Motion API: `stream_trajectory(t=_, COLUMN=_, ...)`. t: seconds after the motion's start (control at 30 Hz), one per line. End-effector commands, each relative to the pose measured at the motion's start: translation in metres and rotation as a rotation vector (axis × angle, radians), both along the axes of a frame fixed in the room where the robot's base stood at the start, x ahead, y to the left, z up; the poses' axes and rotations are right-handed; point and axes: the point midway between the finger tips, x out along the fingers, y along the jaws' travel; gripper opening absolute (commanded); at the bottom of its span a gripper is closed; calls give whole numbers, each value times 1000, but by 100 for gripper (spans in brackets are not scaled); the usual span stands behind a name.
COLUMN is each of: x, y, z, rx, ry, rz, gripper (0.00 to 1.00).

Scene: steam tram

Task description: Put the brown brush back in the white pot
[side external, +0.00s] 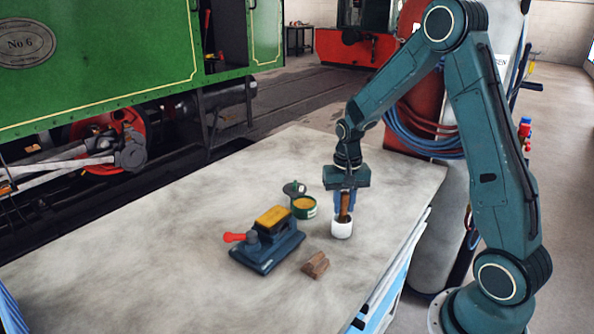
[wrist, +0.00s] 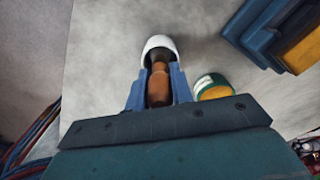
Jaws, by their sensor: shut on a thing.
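My gripper (side external: 344,200) points straight down over the table with its blue fingers shut on the brown brush (side external: 344,206). The brush is upright, and its lower end is in the mouth of the white pot (side external: 342,229). In the wrist view the brush (wrist: 160,84) lies between the fingers (wrist: 158,88), with its dark far part inside the rim of the white pot (wrist: 158,42). The bottom of the brush is hidden in the pot, so I cannot tell whether it touches the floor of it.
A green tin with yellow content (side external: 304,207) stands just left of the pot. A blue tool with a red knob (side external: 267,240) lies farther left. A brown wooden block (side external: 315,265) lies in front. The table's left part (side external: 130,230) is clear.

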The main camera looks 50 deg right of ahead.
Motion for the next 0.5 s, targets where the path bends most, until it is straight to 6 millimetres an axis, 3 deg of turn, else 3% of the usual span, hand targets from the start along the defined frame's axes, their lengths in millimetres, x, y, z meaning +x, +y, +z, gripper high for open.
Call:
stream_trajectory(t=0.4, x=0, y=0, z=-4, rx=0, ry=0, rz=0, gripper=0)
stream_trajectory(t=0.43, x=0, y=0, z=-4, rx=0, ry=0, rz=0, gripper=27)
stream_trajectory(t=0.5, x=0, y=0, z=-4, rx=0, ry=0, rz=0, gripper=40)
